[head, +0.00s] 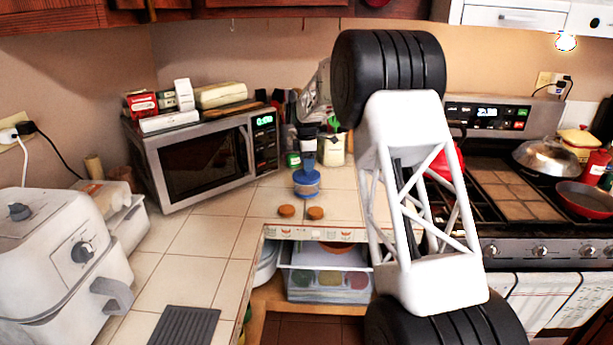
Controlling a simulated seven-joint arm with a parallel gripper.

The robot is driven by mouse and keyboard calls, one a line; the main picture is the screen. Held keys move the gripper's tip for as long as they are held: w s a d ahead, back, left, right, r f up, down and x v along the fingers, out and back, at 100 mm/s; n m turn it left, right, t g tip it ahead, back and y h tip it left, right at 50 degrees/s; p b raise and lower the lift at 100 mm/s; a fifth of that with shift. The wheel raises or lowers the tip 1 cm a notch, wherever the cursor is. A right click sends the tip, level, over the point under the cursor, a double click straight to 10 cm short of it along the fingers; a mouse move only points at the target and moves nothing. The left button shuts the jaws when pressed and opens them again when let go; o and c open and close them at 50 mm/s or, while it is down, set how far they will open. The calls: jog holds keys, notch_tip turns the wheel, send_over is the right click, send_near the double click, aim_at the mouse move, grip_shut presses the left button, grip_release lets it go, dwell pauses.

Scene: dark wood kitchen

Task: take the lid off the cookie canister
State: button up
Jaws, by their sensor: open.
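The cookie canister (306,191) stands upright on the tiled counter near its front corner, small in the head view. It has a blue lid (306,177) on top and a pale brown band around its body. My own arm covers the right part of the counter.
Two round brown cookies (316,213) lie in front of the canister near the counter edge. A microwave (200,160) stands to the left, a white tub (331,150) behind to the right. The stove (540,215) is at the right. Bare tiles (225,235) lie left of the canister.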

jog(key=shift+f, duration=1.4)
jog(key=c, duration=1)
jog(key=shift+r, duration=0.15)
jog(key=shift+r, duration=1.75)
jog(key=shift+s+d, duration=0.15)
jog(key=shift+s, duration=0.5)
jog(key=s+d, duration=0.1)
jog(key=s, duration=0.3)
jog(key=s+d, duration=0.1)
jog(key=s, duration=0.4)
jog(key=s+d+r, duration=0.1)
jog(key=s, duration=0.4)
jog(key=shift+s+d+r, duration=0.1)
jog(key=shift+d, duration=0.1)
